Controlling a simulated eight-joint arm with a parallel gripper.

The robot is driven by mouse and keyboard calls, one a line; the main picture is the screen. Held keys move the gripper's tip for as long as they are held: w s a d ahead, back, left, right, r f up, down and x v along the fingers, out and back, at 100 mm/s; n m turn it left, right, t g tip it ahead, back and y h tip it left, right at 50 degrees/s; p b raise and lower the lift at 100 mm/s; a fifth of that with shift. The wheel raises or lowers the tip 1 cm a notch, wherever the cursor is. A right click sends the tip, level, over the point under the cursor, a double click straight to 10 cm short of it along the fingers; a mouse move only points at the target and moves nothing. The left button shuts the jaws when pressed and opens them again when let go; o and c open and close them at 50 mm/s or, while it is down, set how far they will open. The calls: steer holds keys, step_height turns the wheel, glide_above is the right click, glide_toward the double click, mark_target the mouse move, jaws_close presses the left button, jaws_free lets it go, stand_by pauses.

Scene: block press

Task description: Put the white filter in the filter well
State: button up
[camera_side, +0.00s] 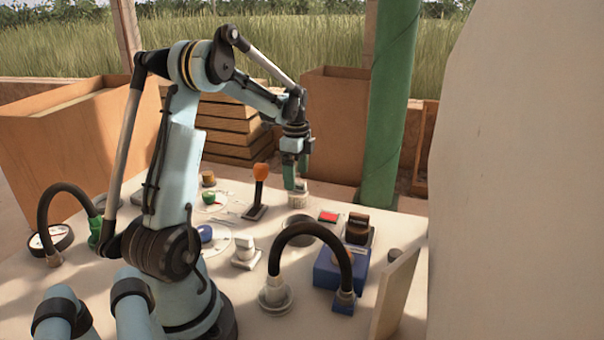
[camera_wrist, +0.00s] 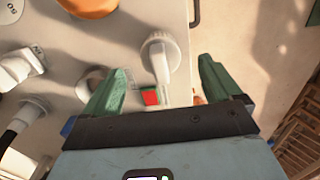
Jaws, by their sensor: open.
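The white filter (camera_side: 298,196) looks like a short pale cylinder standing upright on the panel at the far side. It also shows in the wrist view (camera_wrist: 161,52), with a narrow raised part pointing toward me. My gripper (camera_side: 296,179) is open and points down directly over the filter. In the wrist view the green fingers (camera_wrist: 163,75) appear on either side of it; I cannot tell whether they touch it. A dark round opening (camera_side: 299,220), apparently the filter well, lies just nearer the side camera, partly hidden behind a black hose.
An orange-topped lever (camera_side: 258,186) stands left of my gripper. A red button (camera_side: 328,217) and a dark switch (camera_side: 358,228) are to the right. The black hose (camera_side: 311,232) arches up in front, ending at a blue box (camera_side: 333,270). A green post (camera_side: 388,110) rises behind.

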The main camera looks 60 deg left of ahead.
mark_target(298, 181)
steer(key=shift+w+d+f, duration=0.1)
steer(key=shift+d+f, duration=0.1)
steer(key=shift+f, duration=1.75)
steer(key=shift+c, duration=0.4)
steer(key=c, duration=1.2)
steer(key=shift+r, duration=0.1)
steer(key=shift+c, duration=0.2)
